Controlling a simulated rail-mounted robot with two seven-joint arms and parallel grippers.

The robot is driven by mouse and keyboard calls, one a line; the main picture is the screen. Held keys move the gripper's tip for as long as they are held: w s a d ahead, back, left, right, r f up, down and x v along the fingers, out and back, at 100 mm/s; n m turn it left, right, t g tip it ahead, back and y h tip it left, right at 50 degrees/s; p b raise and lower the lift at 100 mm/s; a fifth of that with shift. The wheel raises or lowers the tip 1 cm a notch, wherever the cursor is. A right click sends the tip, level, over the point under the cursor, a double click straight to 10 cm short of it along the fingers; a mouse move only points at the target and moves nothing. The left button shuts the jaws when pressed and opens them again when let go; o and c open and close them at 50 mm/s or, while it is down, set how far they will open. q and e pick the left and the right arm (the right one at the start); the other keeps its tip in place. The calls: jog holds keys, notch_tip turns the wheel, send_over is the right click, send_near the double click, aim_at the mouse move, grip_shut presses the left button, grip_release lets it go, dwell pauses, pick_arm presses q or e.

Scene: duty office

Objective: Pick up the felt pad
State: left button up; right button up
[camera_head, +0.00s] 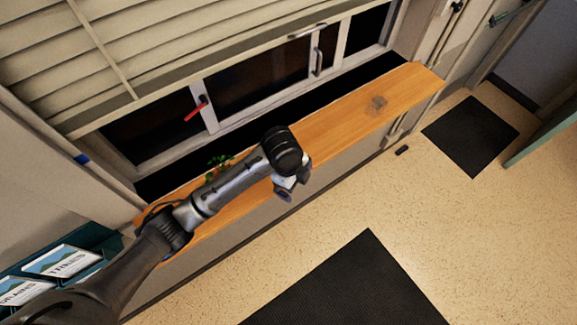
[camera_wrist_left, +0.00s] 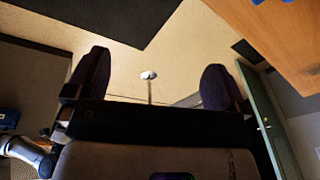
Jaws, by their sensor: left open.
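I cannot pick out the felt pad for certain. A greyish-brown round patch (camera_head: 377,104) shows on the right part of the orange wooden sill (camera_head: 340,122); I cannot tell whether it is a pad or a mark. My left gripper (camera_head: 287,188) hangs over the front edge of the sill, left of that patch and apart from it. In the left wrist view its two dark fingers (camera_wrist_left: 155,85) stand wide apart with nothing held between them. The sill (camera_wrist_left: 275,35) is at the top right there, outside the fingers. My right gripper is in neither view.
A small green plant (camera_head: 218,163) is beside my left forearm. Teal trays (camera_head: 95,236) stand at lower left. The window has a red handle (camera_head: 195,108). Dark mats (camera_head: 345,285) and (camera_head: 472,135) lie on open floor. A small black object (camera_head: 401,150) is near the wall base.

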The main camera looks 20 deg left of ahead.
pick_arm(q)
jog(key=w+a+r+m+y+b, duration=0.1)
jog(key=w+a+r+m+b, duration=0.2)
jog(key=w, duration=0.2)
jog(key=w+a+r+m+y+b, duration=0.1)
jog(key=w+a+r+m+b, duration=0.1)
jog(key=w+a+m+b, duration=0.3)
jog(key=f, duration=0.2)
jog(key=d+f+n, duration=0.1)
jog(key=f, duration=0.1)
jog(key=f+n+p, duration=0.1)
jog(key=f, duration=0.1)
jog(key=shift+w+d+f+g, duration=0.1)
jog(key=shift+w+d+g, duration=0.3)
jog(key=shift+w+f, duration=0.1)
jog(key=shift+f, duration=3.1)
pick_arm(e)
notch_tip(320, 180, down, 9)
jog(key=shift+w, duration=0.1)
pick_arm(q)
jog(key=c, duration=0.6)
jog(key=shift+c, duration=0.2)
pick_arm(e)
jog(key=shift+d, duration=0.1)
pick_arm(q)
jog(key=shift+r, duration=0.1)
